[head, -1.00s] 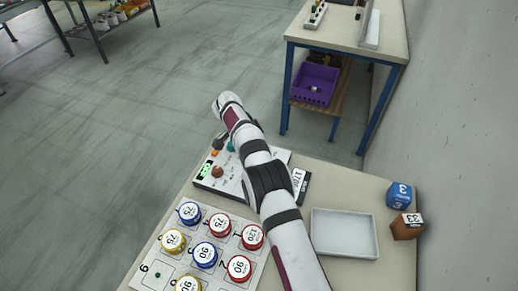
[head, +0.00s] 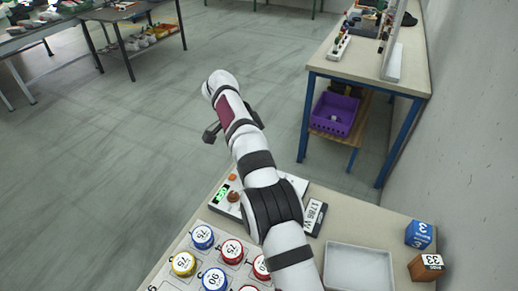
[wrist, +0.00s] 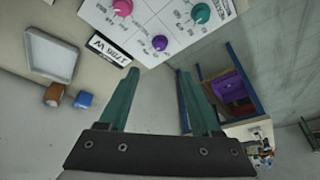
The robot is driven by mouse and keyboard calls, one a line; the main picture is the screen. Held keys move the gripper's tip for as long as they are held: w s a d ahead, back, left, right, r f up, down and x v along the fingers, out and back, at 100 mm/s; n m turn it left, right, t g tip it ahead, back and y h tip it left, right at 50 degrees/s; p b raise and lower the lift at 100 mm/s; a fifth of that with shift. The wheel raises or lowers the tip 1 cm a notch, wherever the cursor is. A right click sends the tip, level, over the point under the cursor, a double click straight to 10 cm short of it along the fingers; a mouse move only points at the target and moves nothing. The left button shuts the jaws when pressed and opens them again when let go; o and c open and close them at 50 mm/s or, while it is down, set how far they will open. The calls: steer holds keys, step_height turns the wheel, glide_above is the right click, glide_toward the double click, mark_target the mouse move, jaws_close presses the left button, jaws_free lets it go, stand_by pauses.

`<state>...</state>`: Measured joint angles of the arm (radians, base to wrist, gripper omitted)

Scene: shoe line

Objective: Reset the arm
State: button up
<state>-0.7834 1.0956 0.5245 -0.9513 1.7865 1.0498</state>
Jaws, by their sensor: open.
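My gripper (wrist: 160,100) is open and empty in the wrist view, its two green fingers wide apart with only floor and wall behind them. In the head view my white arm reaches up from the table's front, and my gripper (head: 212,132) shows as a small dark part left of the wrist, raised above the table's far edge. A panel with coloured knobs lies on the table; its pink (wrist: 122,8), purple (wrist: 160,43) and teal (wrist: 201,13) knobs show in the wrist view. In the head view my arm hides much of this panel (head: 229,205).
A board (head: 205,258) with several numbered round pieces lies at the front left. A white tray (head: 358,270), a label plate (head: 314,216), a blue block (head: 419,234) and a brown block (head: 426,267) are at right. Another table (head: 420,82) with a purple bin (head: 335,112) stands beyond.

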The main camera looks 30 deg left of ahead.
steer(key=shift+s+a+r, duration=0.15)
steer(key=shift+s+r, duration=0.05)
steer(key=shift+r, duration=0.25)
steer(key=s+d+r+n+g, duration=0.1)
steer(key=d+r, duration=0.3)
steer(key=d, duration=0.2)
steer(key=d+r+g, duration=0.1)
steer(key=d+r, duration=0.2)
steer(key=d, duration=0.3)
steer(key=s+d+r+n+g+y, duration=0.1)
steer(key=s+d+r+n+y, duration=0.15)
steer(key=s+d, duration=0.9)
steer(key=s+d+f, duration=0.2)
steer(key=s, duration=0.5)
steer(key=s+d+f+y, duration=0.1)
steer(key=s+d+f, duration=0.1)
steer(key=s, duration=0.5)
steer(key=s+d+f+y, duration=0.1)
steer(key=s+d+f, duration=0.1)
steer(key=s, duration=0.5)
steer(key=shift+d+f+g, duration=0.25)
steer(key=shift+d+g, duration=0.15)
steer(key=shift+d, duration=0.4)
steer(key=shift+w, duration=0.1)
